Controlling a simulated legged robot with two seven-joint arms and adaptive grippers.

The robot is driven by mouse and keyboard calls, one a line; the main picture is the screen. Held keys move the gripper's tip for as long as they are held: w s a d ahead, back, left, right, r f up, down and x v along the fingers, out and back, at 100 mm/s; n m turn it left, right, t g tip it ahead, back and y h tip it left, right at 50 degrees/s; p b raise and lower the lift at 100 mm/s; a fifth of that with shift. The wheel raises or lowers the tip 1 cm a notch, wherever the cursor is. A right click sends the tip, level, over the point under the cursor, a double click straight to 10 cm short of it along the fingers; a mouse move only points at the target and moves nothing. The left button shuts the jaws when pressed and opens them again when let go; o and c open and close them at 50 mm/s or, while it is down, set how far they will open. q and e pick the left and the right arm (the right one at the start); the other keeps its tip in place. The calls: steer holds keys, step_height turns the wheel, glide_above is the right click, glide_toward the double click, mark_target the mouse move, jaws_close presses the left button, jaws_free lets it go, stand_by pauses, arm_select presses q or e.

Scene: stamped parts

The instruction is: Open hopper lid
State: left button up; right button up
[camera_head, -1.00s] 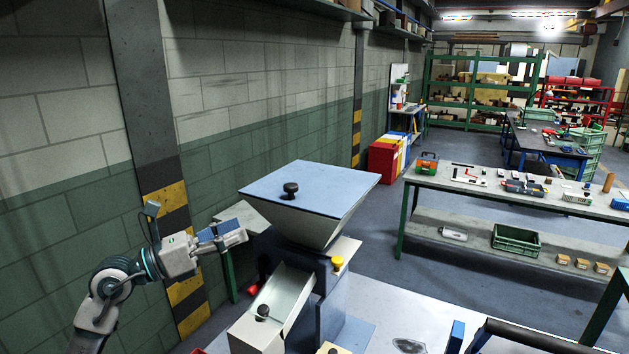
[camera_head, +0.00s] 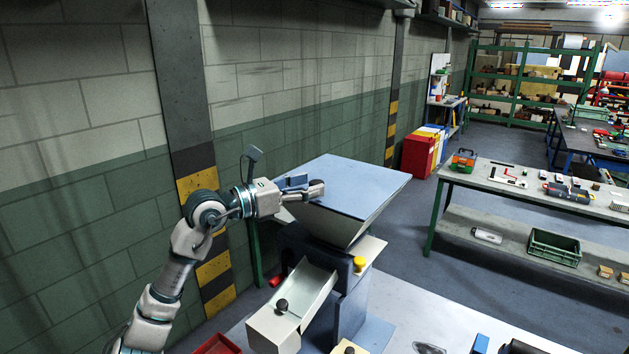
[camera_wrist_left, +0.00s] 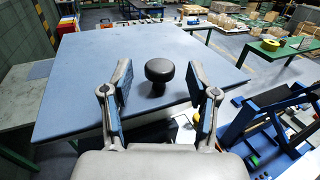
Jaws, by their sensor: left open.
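The hopper lid (camera_head: 362,182) is a flat blue plate lying shut on the tapering grey hopper (camera_head: 345,222). Its black round knob (camera_wrist_left: 160,74) stands upright near the lid's near edge in the left wrist view. My left gripper (camera_head: 305,188) is over the lid's left part in the head view and largely hides the knob there. In the wrist view its two fingers (camera_wrist_left: 165,82) are spread wide, one on each side of the knob, with gaps on both sides. My right gripper is not in view.
The block wall (camera_head: 90,210) and striped post (camera_head: 200,185) stand at left. A workbench (camera_head: 540,195) stands at right, beyond open floor.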

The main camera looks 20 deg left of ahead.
arm_select(q)
steer(key=w+d, duration=0.2)
steer(key=d, duration=0.1)
steer(key=shift+r, duration=0.1)
steer(key=shift+w+a, duration=0.1)
steer(key=shift+a, duration=1)
steer(key=shift+c, duration=0.7)
steer(key=shift+a, duration=0.1)
steer(key=c, duration=0.4)
steer(key=shift+d, duration=0.2)
steer(key=c, duration=0.4)
steer(key=shift+s+d, duration=0.3)
steer(key=shift+d, duration=0.1)
jaws_close()
steer(key=shift+a, duration=0.1)
